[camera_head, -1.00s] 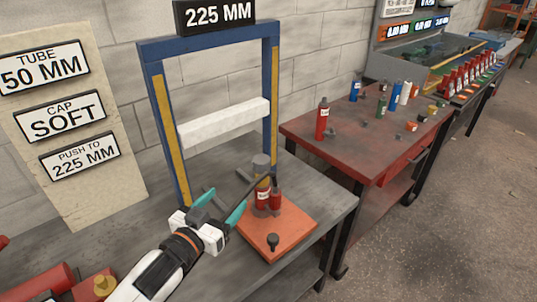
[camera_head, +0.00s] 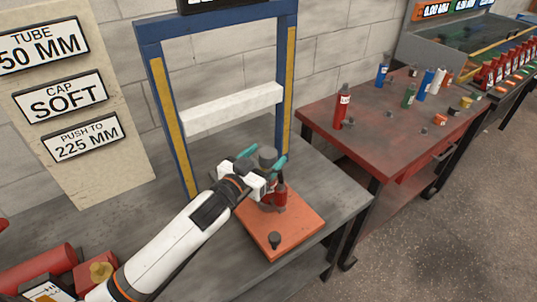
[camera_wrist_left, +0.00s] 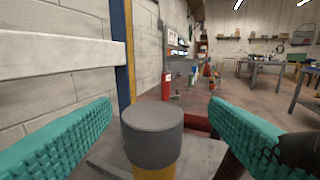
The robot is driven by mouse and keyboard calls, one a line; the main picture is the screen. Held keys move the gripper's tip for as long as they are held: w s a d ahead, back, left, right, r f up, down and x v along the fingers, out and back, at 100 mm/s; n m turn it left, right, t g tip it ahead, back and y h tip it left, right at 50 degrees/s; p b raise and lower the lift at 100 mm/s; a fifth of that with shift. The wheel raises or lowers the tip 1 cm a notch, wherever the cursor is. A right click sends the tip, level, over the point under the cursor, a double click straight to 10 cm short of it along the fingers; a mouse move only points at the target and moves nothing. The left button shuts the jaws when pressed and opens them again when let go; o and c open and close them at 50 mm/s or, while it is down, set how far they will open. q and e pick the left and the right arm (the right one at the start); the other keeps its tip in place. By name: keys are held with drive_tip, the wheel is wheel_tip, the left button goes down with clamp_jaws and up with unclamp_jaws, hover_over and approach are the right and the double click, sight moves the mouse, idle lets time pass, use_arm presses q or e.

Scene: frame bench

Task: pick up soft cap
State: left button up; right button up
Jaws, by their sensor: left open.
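A grey, round-topped cylinder (camera_head: 267,156) stands upright over the orange plate (camera_head: 295,228) on the bench, beside a small red cylinder (camera_head: 280,194). I cannot tell for sure whether it is the soft cap. My left gripper (camera_head: 262,160) is open, with teal fingers on either side of the grey cylinder. In the left wrist view the grey cylinder (camera_wrist_left: 152,130) sits between the open fingers, with a yellow part below it and gaps on both sides. My right gripper is not in view.
A blue and yellow frame (camera_head: 158,105) with a white crossbar (camera_head: 232,108) stands behind the plate. A black knob (camera_head: 274,240) stands on the plate's front corner. A red table (camera_head: 380,145) with several bottles stands to the right. A sign (camera_head: 62,96) reads "CAP SOFT".

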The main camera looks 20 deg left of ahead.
sight(273, 148)
use_arm(q)
drive_tip(key=x, duration=0.3)
drive_tip(key=shift+w+a+f+p, duration=0.15)
drive_tip(key=shift+w+a+p, duration=0.05)
drive_tip(key=shift+w+p, duration=0.2)
drive_tip(key=shift+w+d+f, duration=0.15)
drive_tip(key=shift+w, duration=0.35)
drive_tip(key=c, duration=1.1)
